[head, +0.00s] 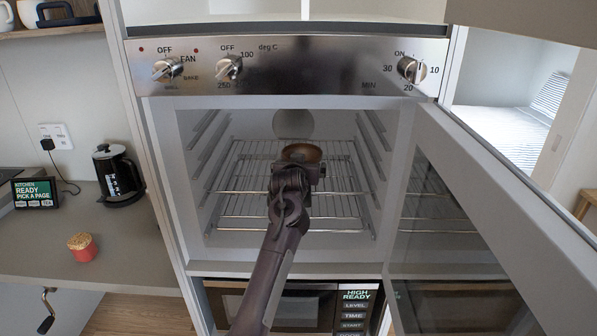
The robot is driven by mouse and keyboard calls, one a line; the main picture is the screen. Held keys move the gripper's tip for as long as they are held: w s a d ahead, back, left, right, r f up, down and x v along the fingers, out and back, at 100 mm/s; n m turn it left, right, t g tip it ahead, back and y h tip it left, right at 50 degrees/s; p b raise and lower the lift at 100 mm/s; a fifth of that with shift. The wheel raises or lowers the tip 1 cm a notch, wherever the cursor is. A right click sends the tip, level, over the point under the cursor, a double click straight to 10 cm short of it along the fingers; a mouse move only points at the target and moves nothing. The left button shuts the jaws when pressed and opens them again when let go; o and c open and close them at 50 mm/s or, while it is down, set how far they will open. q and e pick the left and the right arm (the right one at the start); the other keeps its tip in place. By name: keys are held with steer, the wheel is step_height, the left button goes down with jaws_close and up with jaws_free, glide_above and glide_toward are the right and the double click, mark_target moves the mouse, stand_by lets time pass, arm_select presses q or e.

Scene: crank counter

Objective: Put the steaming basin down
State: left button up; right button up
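A round brown basin (301,152) is inside the open oven, just beyond my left gripper (298,165). The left arm comes up from the bottom, a little left of centre, and reaches into the oven. The gripper covers the near side of the basin, and its fingertips are not clear, so I cannot tell whether they are closed on it. The basin shows in front of or over the wire rack (345,205); I cannot tell whether it touches. No steam shows. My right gripper is not in view.
The oven door (500,200) stands open at the right. A microwave (355,308) sits below the oven.

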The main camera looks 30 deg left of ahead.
arm_select(q)
steer(key=b+v, duration=0.1)
steer(key=v, duration=0.9)
steer(key=shift+s+d, duration=0.1)
steer(key=shift+s, duration=0.1)
steer(key=shift+s+d+r+b, duration=0.25)
steer(key=shift+s+b, duration=0.05)
steer(key=shift+s, duration=0.3)
steer(key=shift+f, duration=0.15)
